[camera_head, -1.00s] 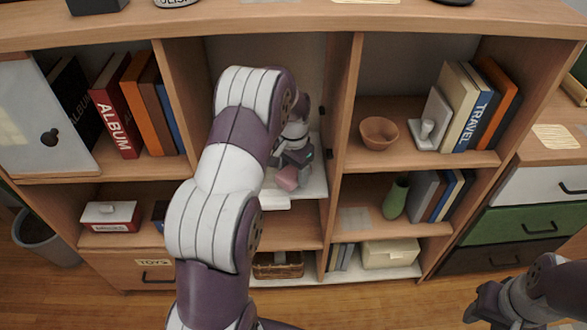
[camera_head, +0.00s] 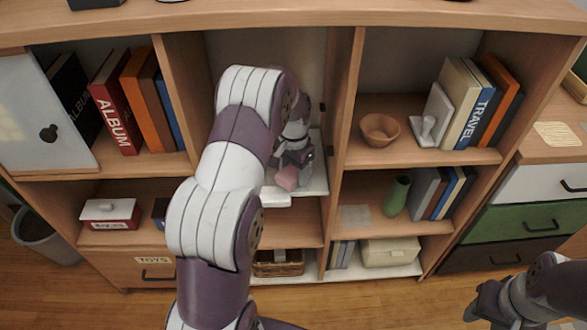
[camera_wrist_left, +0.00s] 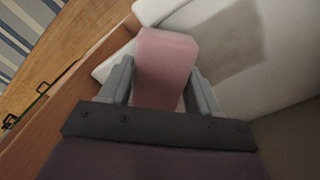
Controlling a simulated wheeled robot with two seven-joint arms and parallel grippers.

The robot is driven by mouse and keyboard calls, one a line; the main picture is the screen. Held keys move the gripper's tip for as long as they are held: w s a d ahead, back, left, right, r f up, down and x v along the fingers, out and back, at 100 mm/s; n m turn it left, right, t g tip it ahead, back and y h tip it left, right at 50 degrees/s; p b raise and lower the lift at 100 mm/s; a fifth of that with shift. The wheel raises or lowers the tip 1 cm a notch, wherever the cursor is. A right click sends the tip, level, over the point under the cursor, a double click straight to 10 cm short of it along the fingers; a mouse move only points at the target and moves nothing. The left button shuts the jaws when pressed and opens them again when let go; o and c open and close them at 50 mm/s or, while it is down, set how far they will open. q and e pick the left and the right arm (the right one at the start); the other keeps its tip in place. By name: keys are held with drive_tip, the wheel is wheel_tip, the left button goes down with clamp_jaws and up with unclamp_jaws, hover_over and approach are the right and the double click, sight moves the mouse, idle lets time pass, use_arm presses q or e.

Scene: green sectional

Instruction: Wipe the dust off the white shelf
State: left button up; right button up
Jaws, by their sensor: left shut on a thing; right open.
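My left gripper (camera_head: 293,165) reaches into the upper middle compartment of the bookcase. It is shut on a pink block-like wiper (camera_head: 287,178), which also shows between the two fingers in the left wrist view (camera_wrist_left: 165,65). The white shelf (camera_head: 317,178) is the floor of that compartment; my arm hides much of it. In the left wrist view a greyish dust patch (camera_wrist_left: 228,48) lies on the white shelf (camera_wrist_left: 285,50), to the right of the wiper. My right gripper (camera_head: 485,305) is open and empty at the lower right, away from the bookcase.
Books (camera_head: 133,100) stand in the upper left compartment. A wooden bowl (camera_head: 380,130) and more books (camera_head: 470,105) stand in the upper right one. A green vase (camera_head: 396,197) is below. Upright dividers (camera_head: 342,110) bound the middle compartment. A wicker basket (camera_head: 278,263) sits at the bottom.

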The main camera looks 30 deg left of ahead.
use_arm(q)
drive_tip(key=shift+f, duration=0.3)
